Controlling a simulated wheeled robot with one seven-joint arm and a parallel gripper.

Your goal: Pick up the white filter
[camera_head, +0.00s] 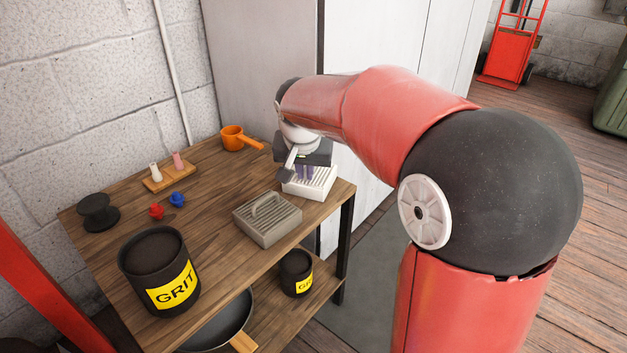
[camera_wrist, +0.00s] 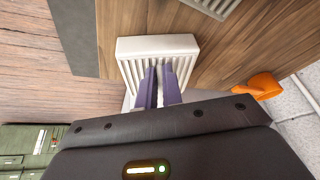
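The white filter (camera_head: 309,183) is a ribbed block at the far right corner of the wooden table. My gripper (camera_head: 304,172) points down right above it and hides part of its top. In the wrist view the white filter (camera_wrist: 157,47) shows its slatted top. The two purple fingers of my gripper (camera_wrist: 160,70) reach over the slats, with a narrow gap between their tips. I cannot tell whether the fingers touch the filter or close on a part of it. The filter seems to rest on the table.
A grey ribbed filter with a handle (camera_head: 267,219) sits close in front of the white one. An orange pot (camera_head: 233,138) stands at the back. A black GRIT can (camera_head: 160,270) is at the left front. A pale cabinet (camera_head: 385,100) stands behind.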

